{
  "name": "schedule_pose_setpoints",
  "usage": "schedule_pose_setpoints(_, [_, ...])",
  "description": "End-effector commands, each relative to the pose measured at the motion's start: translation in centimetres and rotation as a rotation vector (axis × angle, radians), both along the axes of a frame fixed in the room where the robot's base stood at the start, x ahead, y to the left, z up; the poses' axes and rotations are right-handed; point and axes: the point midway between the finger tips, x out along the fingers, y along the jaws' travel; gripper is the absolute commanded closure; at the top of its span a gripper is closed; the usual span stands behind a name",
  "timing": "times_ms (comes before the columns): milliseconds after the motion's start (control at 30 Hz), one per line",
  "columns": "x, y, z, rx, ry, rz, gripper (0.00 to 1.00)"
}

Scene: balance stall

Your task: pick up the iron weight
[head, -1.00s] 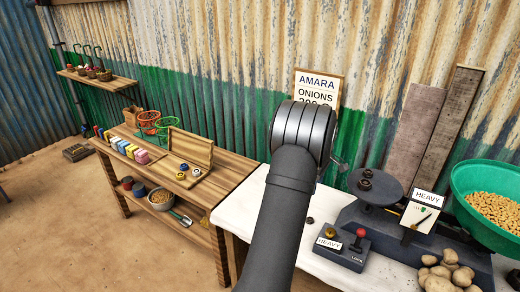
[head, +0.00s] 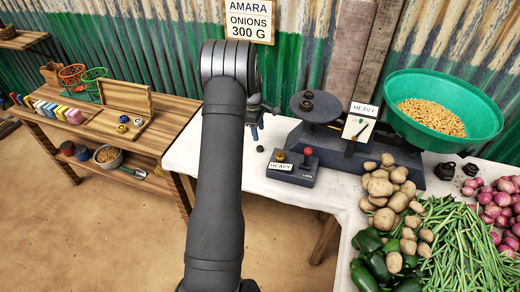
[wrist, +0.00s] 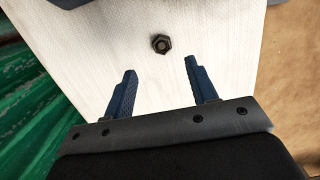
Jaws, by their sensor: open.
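A small dark hexagonal iron weight (wrist: 160,44) with a round centre lies on the white tabletop in the wrist view, just beyond my fingertips and roughly between their lines. A small dark piece (head: 259,149) on the white table in the head view looks like the same weight. My gripper (wrist: 160,66) is open and empty, with two blue fingers spread apart. In the head view my gripper (head: 256,130) is partly hidden behind my arm, above the table near that piece. Other dark weights (head: 307,99) sit on the scale's round plate.
A control box (head: 293,167) with a red knob and a HEAVY label stands right of the small weight. Behind it is the balance, with a green pan (head: 480,112) of nuts. Potatoes (head: 385,190), beans and onions fill the right. A wooden bench (head: 170,105) stands left.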

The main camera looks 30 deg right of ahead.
Motion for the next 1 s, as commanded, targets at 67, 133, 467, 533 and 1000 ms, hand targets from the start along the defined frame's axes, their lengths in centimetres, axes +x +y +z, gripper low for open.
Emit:
schedule_pose_setpoints(67, [-0.2,-0.1,-1.4,0.001,0.002,0.0,0.48])
schedule_pose_setpoints(133, [-0.2,-0.2,-2.2,0.001,0.001,0.0,0.48])
schedule_pose_setpoints(467, [-0.4,-0.1,-4.5,0.001,0.001,0.0,0.48])
schedule_pose_setpoints(533, [-0.5,-0.1,-5.5,0.001,0.003,0.0,0.48])
schedule_pose_setpoints(1000, [-0.7,-0.3,-8.0,0.001,-0.003,0.001,0.61])
